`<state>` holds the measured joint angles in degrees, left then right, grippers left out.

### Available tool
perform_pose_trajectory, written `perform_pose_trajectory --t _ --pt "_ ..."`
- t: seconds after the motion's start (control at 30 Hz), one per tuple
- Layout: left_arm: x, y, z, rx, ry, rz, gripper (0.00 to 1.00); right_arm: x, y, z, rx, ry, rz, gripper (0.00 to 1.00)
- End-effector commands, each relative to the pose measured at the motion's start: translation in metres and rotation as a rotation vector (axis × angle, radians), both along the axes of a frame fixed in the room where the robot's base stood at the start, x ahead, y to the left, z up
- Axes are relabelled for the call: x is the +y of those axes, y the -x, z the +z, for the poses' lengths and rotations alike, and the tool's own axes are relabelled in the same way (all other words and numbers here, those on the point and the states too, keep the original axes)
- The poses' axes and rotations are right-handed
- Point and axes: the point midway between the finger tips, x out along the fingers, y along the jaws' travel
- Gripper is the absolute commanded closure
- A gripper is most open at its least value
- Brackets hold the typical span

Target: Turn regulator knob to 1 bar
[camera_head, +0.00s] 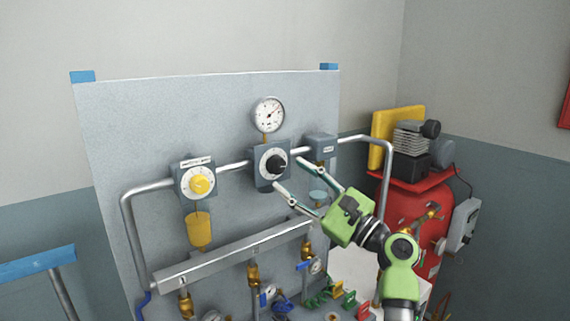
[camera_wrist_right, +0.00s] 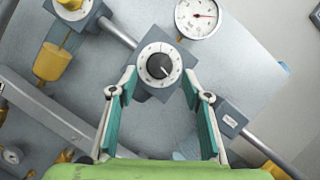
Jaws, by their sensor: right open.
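The regulator knob (camera_head: 275,163) is black on a pale round dial, set in a grey block on the upright panel. In the right wrist view the knob (camera_wrist_right: 160,66) lies ahead, between and beyond my fingertips. My right gripper (camera_head: 301,173) is open and empty, in front of the panel at the knob's lower right. Its two fingers (camera_wrist_right: 160,80) are spread on either side of the knob, with no clear contact. My left gripper is out of view.
A yellow knob (camera_head: 201,184) on a second grey block sits left of the regulator. Pipes run between the blocks, with a manifold (camera_head: 235,255) and brass valves below. A red tank (camera_head: 415,215) with a compressor stands at the right.

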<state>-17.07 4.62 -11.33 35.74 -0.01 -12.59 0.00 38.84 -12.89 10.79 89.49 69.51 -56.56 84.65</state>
Motion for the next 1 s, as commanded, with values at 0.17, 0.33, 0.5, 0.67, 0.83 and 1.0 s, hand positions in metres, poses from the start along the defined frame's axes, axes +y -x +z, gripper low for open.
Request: perform_pose_trajectory --t 0.17,0.33,0.5,0.67,0.83,1.0 --pt "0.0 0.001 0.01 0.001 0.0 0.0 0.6 0.018 -0.015 0.009 0.0 0.001 0.001 0.56" --pt "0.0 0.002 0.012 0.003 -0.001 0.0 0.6 0.024 -0.02 0.01 -0.001 0.001 0.0 0.56" --pt "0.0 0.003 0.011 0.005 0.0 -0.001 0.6 0.025 -0.021 0.01 -0.001 0.002 0.0 0.56" --pt "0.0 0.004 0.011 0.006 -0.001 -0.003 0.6 0.024 -0.021 0.01 -0.001 0.002 0.0 0.74" --pt "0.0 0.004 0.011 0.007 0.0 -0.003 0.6 0.024 -0.021 0.01 -0.001 0.002 0.0 0.94" --pt "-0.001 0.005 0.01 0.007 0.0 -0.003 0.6 0.024 -0.021 0.009 -0.005 0.01 0.0 0.94"
